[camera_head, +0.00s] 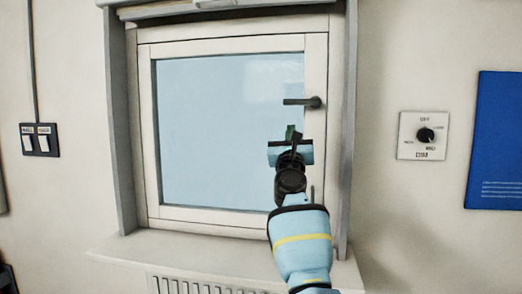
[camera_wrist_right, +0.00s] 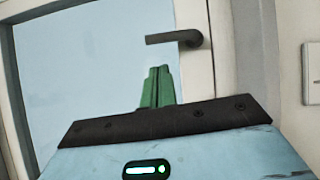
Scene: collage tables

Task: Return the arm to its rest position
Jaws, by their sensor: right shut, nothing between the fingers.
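My right gripper (camera_head: 291,132) is raised in front of the window, just below the window handle (camera_head: 302,102). Its green fingers (camera_wrist_right: 158,87) are together in the right wrist view, with nothing between them. The dark handle (camera_wrist_right: 176,38) lies level, pointing left, and stands apart from the fingertips in the picture. My right arm (camera_head: 301,245) comes up from the bottom of the head view. My left gripper is in neither view.
The white-framed window (camera_head: 220,120) looks closed. A sill (camera_head: 120,247) juts out below it, above a radiator (camera_head: 200,287). A dial (camera_head: 424,135) and a blue board (camera_head: 500,140) are on the wall at right. Two switches (camera_head: 40,140) are at left.

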